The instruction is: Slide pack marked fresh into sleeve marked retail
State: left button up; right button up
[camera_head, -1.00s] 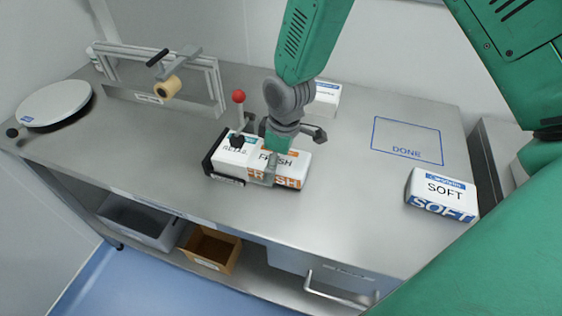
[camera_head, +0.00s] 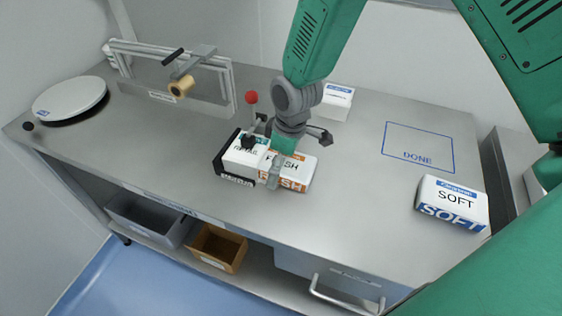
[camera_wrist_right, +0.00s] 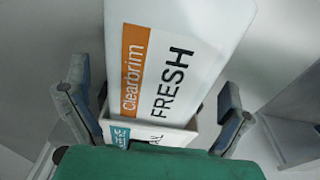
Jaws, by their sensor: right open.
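The white pack marked FRESH (camera_head: 297,176), with orange print, lies on the bench, its left end at the mouth of the white sleeve marked RETAIL (camera_head: 232,160). In the right wrist view the pack (camera_wrist_right: 180,60) sticks out of the sleeve's open mouth (camera_wrist_right: 165,135); how deep it sits is hidden. My right gripper (camera_head: 292,160) is over the joint from above, one finger in front of the pack. In the wrist view its fingers (camera_wrist_right: 152,110) stand apart on both sides, with gaps to the pack. My left gripper is out of view.
A red-knobbed lever (camera_head: 251,98) stands behind the sleeve, and a black knob (camera_head: 248,142) sits over it. A SOFT pack (camera_head: 452,205) is at the right, near the blue DONE outline (camera_head: 420,165). A white box (camera_head: 337,101) and a roll frame (camera_head: 175,88) stand behind.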

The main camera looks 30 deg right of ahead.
aim_at(288, 162)
notch_tip(288, 162, up, 12)
jog(key=s+d, duration=0.1)
dwell(0.4)
